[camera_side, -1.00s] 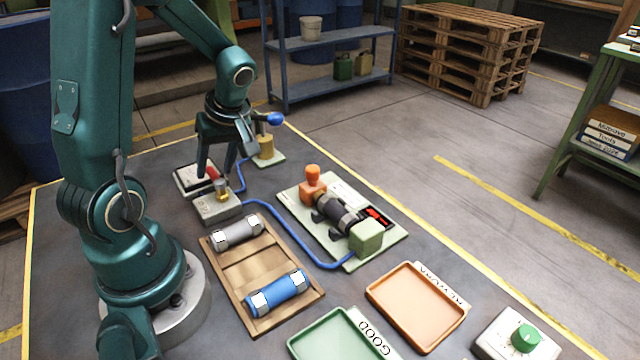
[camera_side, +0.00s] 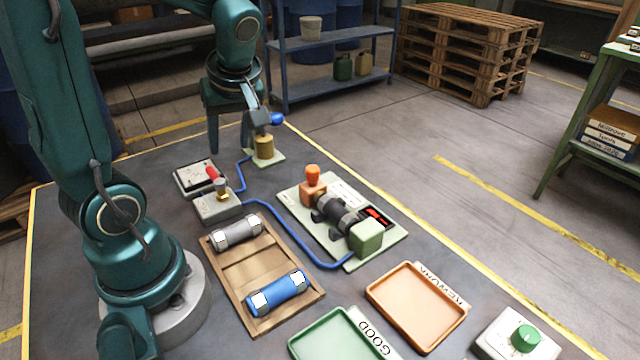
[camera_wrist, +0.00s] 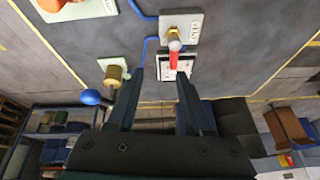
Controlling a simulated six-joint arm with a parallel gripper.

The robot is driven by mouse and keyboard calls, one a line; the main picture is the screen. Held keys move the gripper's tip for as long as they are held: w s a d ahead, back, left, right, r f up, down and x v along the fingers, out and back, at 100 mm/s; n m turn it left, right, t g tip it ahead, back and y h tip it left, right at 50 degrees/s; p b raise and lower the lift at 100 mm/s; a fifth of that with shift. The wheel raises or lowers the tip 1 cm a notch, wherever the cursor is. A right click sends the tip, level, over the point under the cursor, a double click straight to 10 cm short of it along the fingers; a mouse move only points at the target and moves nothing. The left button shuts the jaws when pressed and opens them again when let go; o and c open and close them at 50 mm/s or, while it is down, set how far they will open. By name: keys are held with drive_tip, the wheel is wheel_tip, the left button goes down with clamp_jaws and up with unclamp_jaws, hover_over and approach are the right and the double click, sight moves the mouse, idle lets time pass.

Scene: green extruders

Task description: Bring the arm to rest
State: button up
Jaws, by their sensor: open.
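My gripper (camera_side: 229,150) is open and empty, fingers pointing down above the back of the work mat. It hangs behind the small grey block with a red-handled valve (camera_side: 214,178) and left of the brass post with a blue knob (camera_side: 264,147). In the wrist view my gripper (camera_wrist: 160,74) has its two fingers well apart with nothing between the tips. There, the red-handled valve (camera_wrist: 174,45) lies beyond the fingertips and the brass post (camera_wrist: 113,75) lies to the left of the left finger.
A wooden tray (camera_side: 262,262) holds a grey and a blue cylinder. A fixture (camera_side: 290,200) clamps a dark cylinder. An orange tray (camera_side: 372,296) and a green tray (camera_side: 303,346) are empty where visible. A green button box (camera_side: 518,338) sits at front right. A blue hose crosses the mat.

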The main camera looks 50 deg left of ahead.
drive_tip(key=s+d+r+m+t+h, duration=0.1)
drive_tip(key=d+m+t+h, duration=0.1)
drive_tip(key=d+m, duration=0.6)
drive_tip(key=s+d+r+m+t+h, duration=0.1)
drive_tip(key=s+d+m+t+h, duration=0.1)
drive_tip(key=d+m, duration=0.6)
drive_tip(key=shift+s+d+r+t+h, duration=0.2)
drive_tip(key=shift+r+t+h, duration=0.25)
drive_tip(key=shift+t, duration=0.45)
